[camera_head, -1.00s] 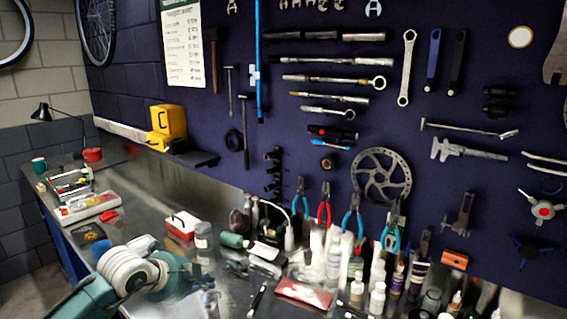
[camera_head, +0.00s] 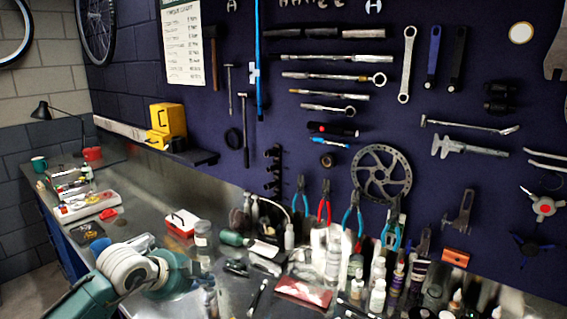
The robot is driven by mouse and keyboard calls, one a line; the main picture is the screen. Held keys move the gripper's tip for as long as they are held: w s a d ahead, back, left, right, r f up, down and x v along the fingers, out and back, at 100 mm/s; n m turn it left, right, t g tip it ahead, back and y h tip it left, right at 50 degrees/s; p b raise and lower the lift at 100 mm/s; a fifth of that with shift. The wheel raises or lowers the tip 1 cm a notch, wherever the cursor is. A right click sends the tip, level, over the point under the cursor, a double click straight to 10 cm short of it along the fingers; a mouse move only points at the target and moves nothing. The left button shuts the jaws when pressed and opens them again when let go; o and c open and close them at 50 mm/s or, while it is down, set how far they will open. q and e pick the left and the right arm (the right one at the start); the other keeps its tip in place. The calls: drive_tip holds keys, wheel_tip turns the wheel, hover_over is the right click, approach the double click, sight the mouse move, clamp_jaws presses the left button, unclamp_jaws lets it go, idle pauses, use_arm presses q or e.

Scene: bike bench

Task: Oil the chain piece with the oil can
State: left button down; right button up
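My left arm comes in from the lower left in the head view, and its gripper (camera_head: 207,288) is over the steel bench top. The gripper is small and partly behind my own wrist, so I cannot tell whether it is open or holds anything. A dark item with a pale curved spout (camera_head: 273,208) at the foot of the pegboard may be the oil can, but I cannot be sure. I cannot make out the chain piece among the small dark items on the bench. My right gripper is not in view.
The bench (camera_head: 140,190) is clear at middle left. A red-and-white box (camera_head: 182,223), a glass jar (camera_head: 203,234) and a green cylinder (camera_head: 233,238) stand beyond my gripper. Tools hang on the pegboard.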

sight(208, 295)
use_arm(q)
wheel_tip(208, 295, up, 6)
drive_tip(key=p, duration=0.3)
idle(0.4)
idle(0.4)
